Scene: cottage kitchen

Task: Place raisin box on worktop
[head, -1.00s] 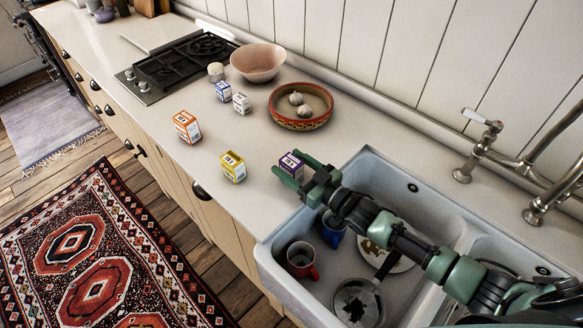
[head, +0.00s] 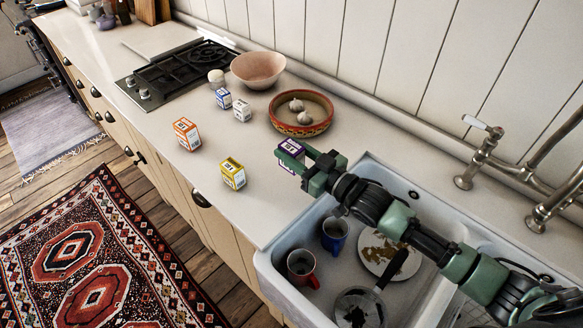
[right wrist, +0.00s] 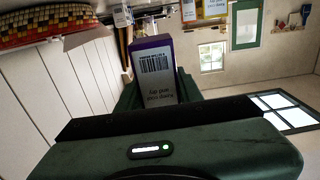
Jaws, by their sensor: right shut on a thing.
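A small purple-and-white box (head: 289,155) is between the fingers of my right gripper (head: 298,163), which is shut on it over the worktop near the sink's left corner. In the right wrist view the box (right wrist: 155,72) shows a barcode face and a purple edge, with the green fingers around it. Its name is too small to read, so I cannot confirm it is the raisin box. It appears slightly above the pale worktop (head: 240,215). My left gripper is not in view.
A yellow box (head: 233,174), an orange box (head: 187,134), a blue box (head: 223,98) and a white box (head: 242,110) stand on the worktop. A patterned bowl (head: 283,125) with garlic stands behind. The sink (head: 290,238) holds mugs and a pan.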

